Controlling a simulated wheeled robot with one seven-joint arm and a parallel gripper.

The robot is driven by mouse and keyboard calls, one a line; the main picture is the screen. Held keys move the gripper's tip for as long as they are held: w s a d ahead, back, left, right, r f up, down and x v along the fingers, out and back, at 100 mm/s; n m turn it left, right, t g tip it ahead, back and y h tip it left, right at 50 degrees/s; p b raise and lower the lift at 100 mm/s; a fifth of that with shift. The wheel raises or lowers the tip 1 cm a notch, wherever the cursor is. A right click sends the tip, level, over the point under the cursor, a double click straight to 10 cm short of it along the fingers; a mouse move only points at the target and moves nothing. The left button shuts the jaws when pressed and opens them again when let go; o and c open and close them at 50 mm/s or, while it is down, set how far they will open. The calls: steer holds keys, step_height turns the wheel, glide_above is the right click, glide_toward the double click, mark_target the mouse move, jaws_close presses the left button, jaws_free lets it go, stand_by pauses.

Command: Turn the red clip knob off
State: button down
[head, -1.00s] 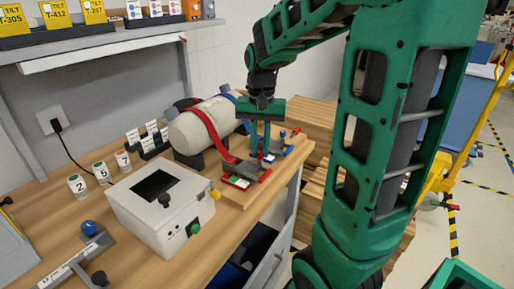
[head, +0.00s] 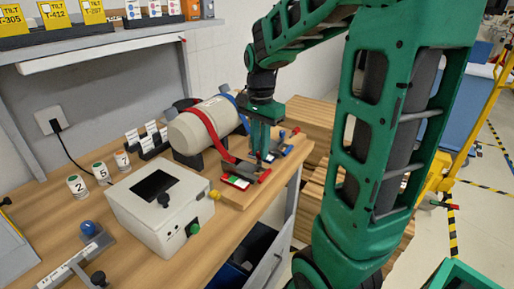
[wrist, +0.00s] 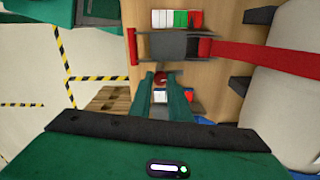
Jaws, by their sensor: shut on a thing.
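The red clip (head: 246,170) sits on a wooden board at the bench's right edge, a grey bracket with red ends joined to a red strap (head: 212,130). In the wrist view the clip (wrist: 180,46) lies just beyond my fingertips, with a white, green and red plate (wrist: 180,18) past it. The small red knob (wrist: 161,77) shows between the fingertips of my gripper (wrist: 162,80). In the head view my gripper (head: 262,156) points down beside the clip and the knob is hidden by the fingers. The gripper is shut on the knob.
A blue clip (head: 279,150) with a blue strap (head: 229,102) stands close behind my fingers. The straps go over a pale cylinder (head: 196,130). A white box (head: 152,212) with knobs stands nearer on the bench. Stacked wood (head: 306,122) lies beyond the bench edge.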

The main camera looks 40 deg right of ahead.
mark_target(259, 152)
steer(key=shift+w+a+r, duration=0.1)
steer(key=shift+w+a, duration=0.05)
steer(key=shift+a, duration=0.05)
steer(key=c, duration=1.7)
jaws_free()
steer(key=shift+o, duration=0.2)
steer(key=shift+d, duration=0.1)
step_height(259, 152, up, 11)
steer(key=shift+f, duration=0.2)
steer(key=s+f+n, duration=0.4)
steer(key=s+f, duration=0.2)
steer(key=s, duration=0.4)
steer(key=s+f+n, duration=0.5)
steer(key=s+f, duration=0.2)
steer(key=s, duration=0.3)
steer(key=shift+s+a, duration=0.4)
steer(key=shift+a, duration=0.05)
